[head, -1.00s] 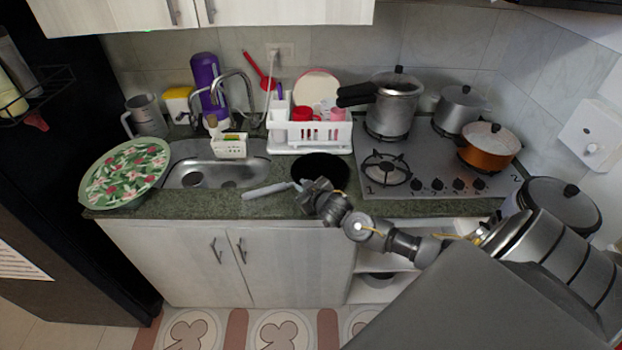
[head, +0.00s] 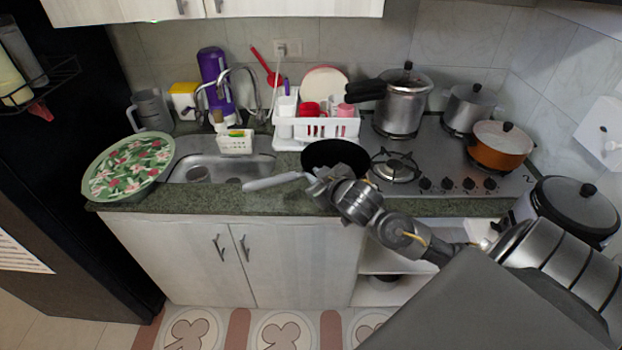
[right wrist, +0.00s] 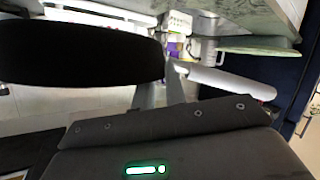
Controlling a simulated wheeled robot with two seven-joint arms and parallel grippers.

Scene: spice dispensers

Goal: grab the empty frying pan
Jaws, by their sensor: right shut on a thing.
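The frying pan (head: 335,154) is black with a pale grey handle (head: 272,181). In the head view it is at the counter's front, between sink and stove, with its handle pointing left. No food shows in the visible part of it. My right gripper (head: 318,180) is shut on the pan near where the handle joins it. The pan looks slightly raised, but its clearance is hard to tell. In the right wrist view the dark pan (right wrist: 80,54) is left of the fingers and the handle (right wrist: 228,82) is right. My left gripper is not in view.
A white dish rack (head: 318,130) stands behind the pan. The stove (head: 440,203) to the right holds a pressure cooker (head: 402,103), a grey pot (head: 470,108) and an orange pot (head: 499,148). The sink (head: 222,166) and a floral tray (head: 128,167) lie left.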

